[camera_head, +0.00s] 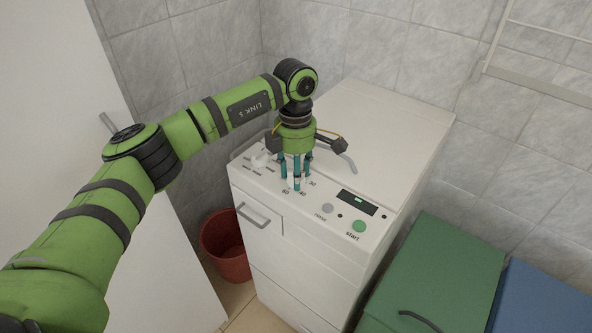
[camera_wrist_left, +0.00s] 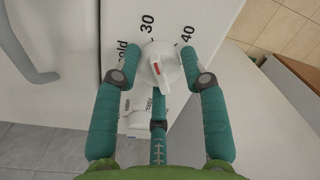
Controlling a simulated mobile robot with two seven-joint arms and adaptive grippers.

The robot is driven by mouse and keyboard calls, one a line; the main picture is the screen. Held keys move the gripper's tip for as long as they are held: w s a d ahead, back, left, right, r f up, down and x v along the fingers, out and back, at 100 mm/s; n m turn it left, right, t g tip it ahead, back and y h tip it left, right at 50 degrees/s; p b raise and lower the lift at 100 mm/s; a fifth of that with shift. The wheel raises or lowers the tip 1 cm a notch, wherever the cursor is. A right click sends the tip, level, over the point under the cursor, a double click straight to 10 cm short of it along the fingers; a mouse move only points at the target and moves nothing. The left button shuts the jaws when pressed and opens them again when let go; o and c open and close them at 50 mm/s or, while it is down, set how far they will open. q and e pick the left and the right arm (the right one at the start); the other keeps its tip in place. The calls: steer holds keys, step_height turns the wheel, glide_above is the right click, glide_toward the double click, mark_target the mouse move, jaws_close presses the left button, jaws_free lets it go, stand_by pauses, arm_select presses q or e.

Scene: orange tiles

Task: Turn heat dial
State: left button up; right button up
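The washing machine (camera_head: 245,184) has a sloped control panel on its front top edge. The white heat dial (camera_wrist_left: 165,68) has a red mark and shows in the left wrist view, with "30", "40" and "cold" printed around it. My left gripper (camera_head: 296,178) points down at the panel with its teal fingers around the dial. In the wrist view the left gripper (camera_wrist_left: 159,66) has a finger on each side of the dial and a third below it. The side fingers look spread with narrow gaps; contact is unclear. In the head view the fingers mostly hide the dial. My right gripper is not in view.
A small display (camera_head: 357,202), a grey button (camera_head: 327,208) and a green start button (camera_head: 359,226) lie right of the dial. A red bucket (camera_head: 226,246) stands left of the machine. Green (camera_head: 440,268) and blue (camera_head: 545,300) boxes stand at right. Tiled walls close off the back.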

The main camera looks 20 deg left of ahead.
arm_select(q)
steer(key=shift+o, duration=0.4)
steer(key=shift+r, duration=0.2)
step_height(320, 180, up, 12)
steer(key=shift+w+a+f, duration=0.15)
steer(key=shift+w+f, duration=0.05)
steer(key=shift+w, duration=0.15)
